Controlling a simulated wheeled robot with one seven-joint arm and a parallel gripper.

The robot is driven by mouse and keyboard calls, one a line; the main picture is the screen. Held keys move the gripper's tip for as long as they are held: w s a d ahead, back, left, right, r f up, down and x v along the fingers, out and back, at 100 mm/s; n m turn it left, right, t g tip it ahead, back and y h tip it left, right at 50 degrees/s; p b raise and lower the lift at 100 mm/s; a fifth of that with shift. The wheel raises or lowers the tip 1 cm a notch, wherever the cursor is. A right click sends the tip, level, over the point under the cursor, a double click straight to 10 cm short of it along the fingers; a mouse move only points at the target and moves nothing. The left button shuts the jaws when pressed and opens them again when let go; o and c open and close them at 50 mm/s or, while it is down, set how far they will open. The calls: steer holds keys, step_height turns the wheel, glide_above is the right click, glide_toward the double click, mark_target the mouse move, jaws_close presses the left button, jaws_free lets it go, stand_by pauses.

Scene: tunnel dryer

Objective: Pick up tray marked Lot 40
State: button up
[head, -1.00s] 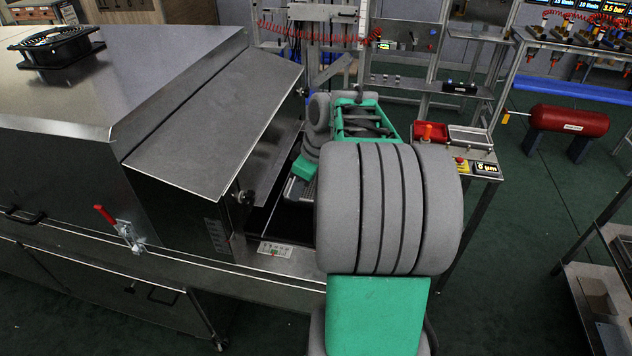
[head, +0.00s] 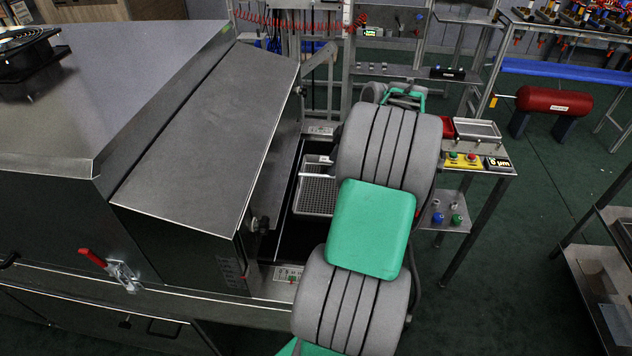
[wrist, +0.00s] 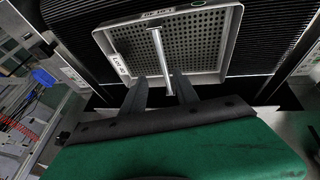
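A pale metal tray with a perforated floor (wrist: 203,76) lies on a dark ribbed surface in the wrist view. In the head view the tray (head: 315,196) sits in the dark opening beside the dryer's hood, partly covered by my arm. My gripper (wrist: 160,82) is open at the tray's near side, its two dark fingers apart with the handle's end between them. I cannot tell whether they touch it. In the head view my arm hides my gripper.
The dryer's sloped metal hood (head: 210,130) stands left of the tray. A small control panel (head: 288,274) is on the near edge. A side stand with red and green buttons on a yellow box (head: 462,160) is right of my arm. A red tank (head: 553,101) stands farther right over open floor.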

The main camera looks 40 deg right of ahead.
mark_target(325, 175)
steer(key=x, duration=0.4)
steer(key=a+x, duration=0.1)
steer(key=x, duration=0.1)
steer(key=shift+f+p, duration=0.3)
steer(key=shift+p, duration=0.1)
steer(key=shift+w+f, duration=0.1)
steer(key=shift+f, duration=0.05)
steer(key=shift+f+b, duration=0.25)
steer(key=shift+b, duration=0.2)
steer(key=shift+c, duration=0.3)
jaws_close()
stand_by(0.9)
